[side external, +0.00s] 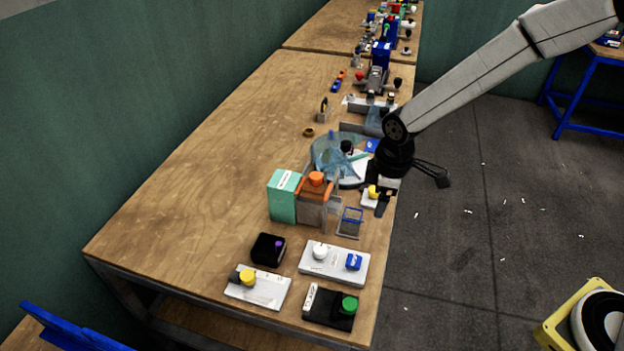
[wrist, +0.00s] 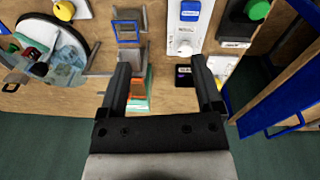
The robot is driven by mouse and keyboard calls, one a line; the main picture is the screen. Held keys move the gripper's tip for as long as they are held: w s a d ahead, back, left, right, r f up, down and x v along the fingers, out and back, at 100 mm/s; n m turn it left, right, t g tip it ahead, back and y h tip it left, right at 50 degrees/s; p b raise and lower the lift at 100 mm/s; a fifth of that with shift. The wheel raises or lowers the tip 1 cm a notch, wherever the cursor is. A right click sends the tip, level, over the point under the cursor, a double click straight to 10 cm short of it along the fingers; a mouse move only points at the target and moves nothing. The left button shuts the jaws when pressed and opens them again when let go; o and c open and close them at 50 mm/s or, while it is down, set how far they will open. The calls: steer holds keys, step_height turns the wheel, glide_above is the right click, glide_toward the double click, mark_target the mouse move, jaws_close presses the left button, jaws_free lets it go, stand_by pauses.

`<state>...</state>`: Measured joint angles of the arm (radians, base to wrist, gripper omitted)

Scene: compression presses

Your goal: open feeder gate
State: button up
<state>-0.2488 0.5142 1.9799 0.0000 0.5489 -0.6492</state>
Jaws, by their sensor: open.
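A small grey holder with a blue frame (side external: 350,220) looks like the feeder gate. It stands at the table's right edge, beside a grey box with an orange knob (side external: 314,196). I cannot clearly tell whether the gate is open or shut. In the wrist view the blue-framed holder (wrist: 127,30) lies beyond my left fingertip. My gripper (wrist: 160,62) is open with nothing between its fingers. In the side view my black wrist is above the table's right edge, and the fingertips are not clear.
A mint box (side external: 283,196) stands beside the grey box. A round clear-covered machine (side external: 338,157) is behind them. White panel (side external: 335,263), yellow-knob panel (side external: 258,288) and green-button box (side external: 330,308) lie in front. The table's left half is bare.

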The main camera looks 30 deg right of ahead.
mark_target(320, 248)
steer(key=w+a+f+n, duration=0.1)
steer(key=a+f+n, duration=0.1)
steer(key=a, duration=0.1)
steer(key=w+a+f+n, duration=0.2)
steer(key=a+f+n, duration=0.1)
steer(key=a, duration=0.1)
steer(key=w+a+f+n+g, duration=0.1)
steer(key=a+f+n, duration=0.1)
steer(key=a, duration=0.2)
steer(key=shift+w+f+n, duration=0.3)
steer(key=shift+f, duration=3.9)
jaws_close()
